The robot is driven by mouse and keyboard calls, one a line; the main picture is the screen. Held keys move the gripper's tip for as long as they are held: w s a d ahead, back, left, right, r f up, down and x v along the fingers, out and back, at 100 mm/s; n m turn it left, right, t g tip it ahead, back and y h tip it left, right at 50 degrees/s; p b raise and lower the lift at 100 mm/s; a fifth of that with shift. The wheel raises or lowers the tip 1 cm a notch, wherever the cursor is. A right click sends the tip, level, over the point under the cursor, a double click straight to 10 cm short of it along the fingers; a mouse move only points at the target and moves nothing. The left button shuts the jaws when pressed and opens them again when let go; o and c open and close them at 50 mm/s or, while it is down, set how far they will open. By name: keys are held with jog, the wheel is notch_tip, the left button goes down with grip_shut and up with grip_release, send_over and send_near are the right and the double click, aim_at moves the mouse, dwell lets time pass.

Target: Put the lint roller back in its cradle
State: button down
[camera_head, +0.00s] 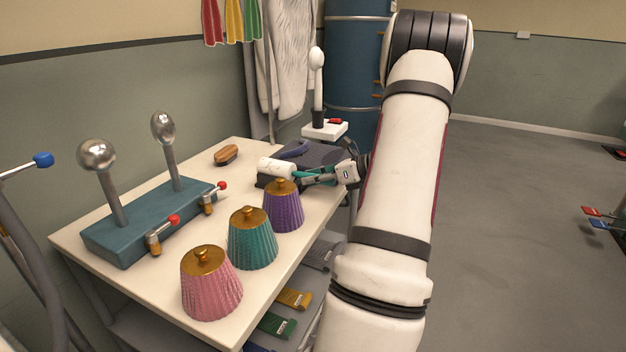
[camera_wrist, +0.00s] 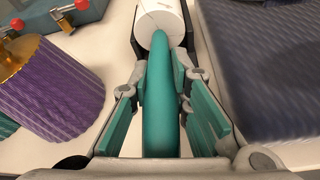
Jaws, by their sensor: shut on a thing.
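The lint roller has a white cylinder head (camera_head: 275,168) and a teal handle (camera_head: 311,176). In the wrist view its head (camera_wrist: 160,18) is at the top centre and its handle (camera_wrist: 162,100) runs down between my fingers. My gripper (camera_head: 318,177) is shut on the handle, and it also shows in the wrist view (camera_wrist: 162,80). A dark cradle (camera_head: 265,182) is at the roller head on the white table; in the wrist view its dark walls (camera_wrist: 138,48) flank the head. I cannot tell whether the head rests on its bottom.
Purple (camera_head: 283,207), teal (camera_head: 252,239) and pink (camera_head: 211,284) fluted pots with gold lids stand along the table's front edge. A dark folded cloth (camera_head: 318,153) lies just behind my gripper. A teal base (camera_head: 135,235) with metal posts and a wooden brush (camera_head: 226,155) are further left.

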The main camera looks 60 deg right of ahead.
jog(key=shift+f, duration=0.25)
jog(key=shift+f, duration=0.35)
jog(key=c, duration=1.5)
grip_release()
jog(key=shift+r, duration=0.15)
jog(key=shift+r, duration=0.25)
jog(key=p+v, duration=0.1)
jog(key=v, duration=1.1)
jog(key=shift+r+p, duration=0.2)
jog(key=shift+p, duration=0.1)
